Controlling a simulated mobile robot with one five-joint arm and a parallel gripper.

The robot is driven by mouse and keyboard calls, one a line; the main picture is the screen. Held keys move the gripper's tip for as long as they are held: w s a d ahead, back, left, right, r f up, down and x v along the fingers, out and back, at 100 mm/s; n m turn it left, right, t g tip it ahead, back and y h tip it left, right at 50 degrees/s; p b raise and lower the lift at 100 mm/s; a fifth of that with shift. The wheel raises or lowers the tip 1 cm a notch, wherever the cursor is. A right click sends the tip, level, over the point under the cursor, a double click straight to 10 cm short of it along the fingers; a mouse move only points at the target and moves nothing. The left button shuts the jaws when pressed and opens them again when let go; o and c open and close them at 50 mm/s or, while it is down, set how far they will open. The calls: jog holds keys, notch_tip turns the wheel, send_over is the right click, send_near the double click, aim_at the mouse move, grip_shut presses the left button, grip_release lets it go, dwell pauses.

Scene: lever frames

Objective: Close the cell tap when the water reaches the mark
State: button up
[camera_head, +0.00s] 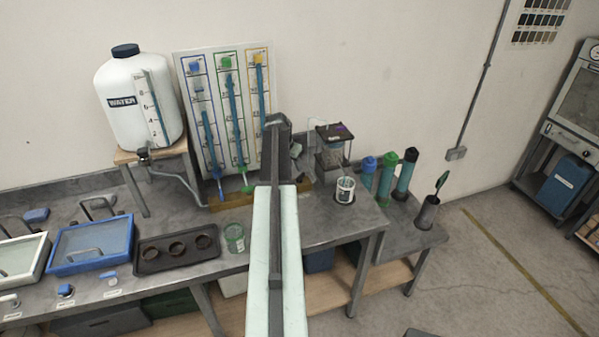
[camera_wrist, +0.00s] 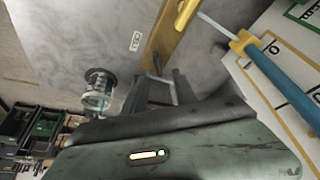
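A board (camera_head: 222,62) with blue, green and yellow marked tubes leans on the wall. In the head view, the blue column (camera_head: 208,135) tops out lowest, and the green (camera_head: 234,110) and yellow (camera_head: 261,95) columns stand higher. The wrist view shows the yellow-fitted tube (camera_wrist: 285,88) and a yellow handle (camera_wrist: 186,12) close by. A small "CELL" label (camera_wrist: 136,42) lies on the bench. I cannot make out the cell tap or the water mark. My gripper (camera_wrist: 165,75) has its dark fingers apart, with a thin pale bar showing between them; whether they touch it is unclear. My arm hides it in the head view.
A white water tank (camera_head: 138,105) stands on a stool at left. A clear jar with a metal top (camera_wrist: 98,90) is near my gripper.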

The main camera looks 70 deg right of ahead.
aim_at(300, 175)
jog(key=b+x, duration=0.7)
jog(key=x, duration=0.1)
jog(key=shift+s+d, duration=0.1)
jog(key=shift+s, duration=0.05)
jog(key=shift+r, duration=0.1)
